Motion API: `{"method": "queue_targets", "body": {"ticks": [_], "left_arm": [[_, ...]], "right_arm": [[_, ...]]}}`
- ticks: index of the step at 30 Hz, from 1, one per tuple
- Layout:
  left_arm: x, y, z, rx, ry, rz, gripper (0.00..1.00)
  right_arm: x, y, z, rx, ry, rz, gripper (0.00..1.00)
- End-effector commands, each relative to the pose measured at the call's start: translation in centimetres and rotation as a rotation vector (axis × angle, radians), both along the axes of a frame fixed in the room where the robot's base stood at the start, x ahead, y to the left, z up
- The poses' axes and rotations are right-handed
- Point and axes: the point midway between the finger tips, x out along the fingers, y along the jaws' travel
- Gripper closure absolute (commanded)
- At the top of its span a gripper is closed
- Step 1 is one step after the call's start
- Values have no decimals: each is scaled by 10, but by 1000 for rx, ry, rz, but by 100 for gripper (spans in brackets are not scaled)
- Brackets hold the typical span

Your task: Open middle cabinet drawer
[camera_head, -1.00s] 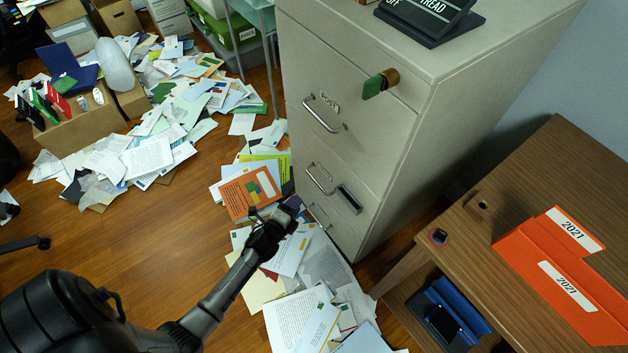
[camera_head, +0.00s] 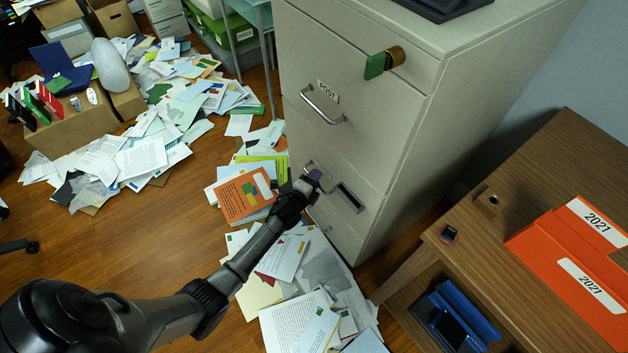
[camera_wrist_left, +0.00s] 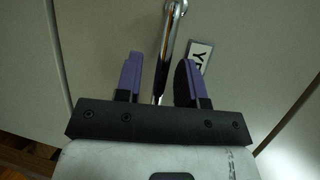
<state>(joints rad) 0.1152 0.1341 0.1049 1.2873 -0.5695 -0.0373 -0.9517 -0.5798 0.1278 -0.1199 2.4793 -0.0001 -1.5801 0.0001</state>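The pale filing cabinet (camera_head: 375,130) stands right of centre, its drawers closed. The upper drawer has a silver handle (camera_head: 322,104) and a small label. The middle drawer's handle (camera_head: 318,166) is mostly hidden behind my left gripper (camera_head: 312,179) in the head view. In the left wrist view, the silver handle (camera_wrist_left: 170,50) runs between the two purple fingers of my left gripper (camera_wrist_left: 160,78). The fingers are open, with gaps on both sides of the bar. A white label (camera_wrist_left: 200,56) lies beside the right finger. My right gripper is not in view.
A green key piece (camera_head: 376,66) sticks out of the cabinet's top front. A wooden table (camera_head: 540,165) with an orange 2021 binder (camera_head: 570,250) stands at the right. Scattered papers (camera_head: 300,320) cover the floor by the cabinet. Bare wooden floor (camera_head: 130,240) lies left.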

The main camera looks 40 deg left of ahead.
Motion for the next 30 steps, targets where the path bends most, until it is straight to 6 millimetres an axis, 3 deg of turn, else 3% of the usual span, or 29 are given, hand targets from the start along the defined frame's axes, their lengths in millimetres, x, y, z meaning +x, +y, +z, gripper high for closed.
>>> {"method": "queue_targets", "body": {"ticks": [7,19,30], "left_arm": [[0,0,0,0,0,0,64],[0,0,0,0,0,0,100],[0,0,0,0,0,0,100]], "right_arm": [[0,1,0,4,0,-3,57],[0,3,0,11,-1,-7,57],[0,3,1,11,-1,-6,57]]}}
